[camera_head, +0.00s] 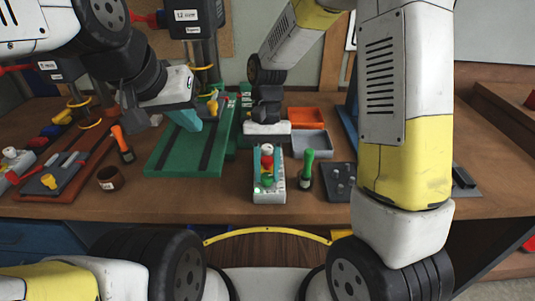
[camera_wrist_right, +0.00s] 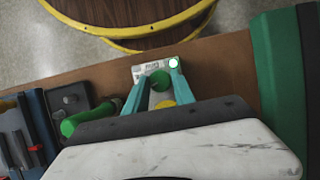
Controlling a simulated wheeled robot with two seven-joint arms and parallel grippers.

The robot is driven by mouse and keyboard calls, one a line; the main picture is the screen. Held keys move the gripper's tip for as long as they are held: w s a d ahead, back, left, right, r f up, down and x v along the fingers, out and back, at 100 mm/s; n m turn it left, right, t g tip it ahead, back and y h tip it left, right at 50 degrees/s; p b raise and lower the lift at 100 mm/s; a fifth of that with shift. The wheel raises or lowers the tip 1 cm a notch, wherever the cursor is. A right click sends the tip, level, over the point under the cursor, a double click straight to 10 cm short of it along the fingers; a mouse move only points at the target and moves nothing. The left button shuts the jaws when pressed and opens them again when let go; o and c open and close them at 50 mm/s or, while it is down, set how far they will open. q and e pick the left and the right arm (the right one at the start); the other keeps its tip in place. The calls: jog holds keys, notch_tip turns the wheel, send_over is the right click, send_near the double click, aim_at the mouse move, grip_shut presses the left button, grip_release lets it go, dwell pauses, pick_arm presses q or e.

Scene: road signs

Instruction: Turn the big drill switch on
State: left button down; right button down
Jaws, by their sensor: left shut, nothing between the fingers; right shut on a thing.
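A small pale switch box (camera_head: 269,197) stands near the front middle of the bench, with a green knob (camera_head: 268,181) and a bright round light with a green rim (camera_wrist_right: 173,63). Red, white and yellow parts show behind the knob. My right gripper (camera_head: 267,176) reaches over the box from behind. Its two teal fingers are shut on the green knob, which also shows between them in the right wrist view (camera_wrist_right: 160,79). My left gripper (camera_head: 187,118) is shut and empty, above the green base plate (camera_head: 165,162) to the left.
Orange (camera_head: 307,117) and grey (camera_head: 310,143) bins lie behind. A brown cup (camera_head: 110,179) and an orange-handled tool (camera_head: 122,145) are at left.

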jog(key=shift+a+n+h, duration=0.1)
jog(key=shift+n+h, duration=0.4)
jog(key=shift+n, duration=1.1)
jog(key=c, duration=1.1)
grip_release()
jog(key=v, duration=0.7)
jog(key=shift+w+a+r, duration=0.1)
jog(key=shift+r, duration=0.3)
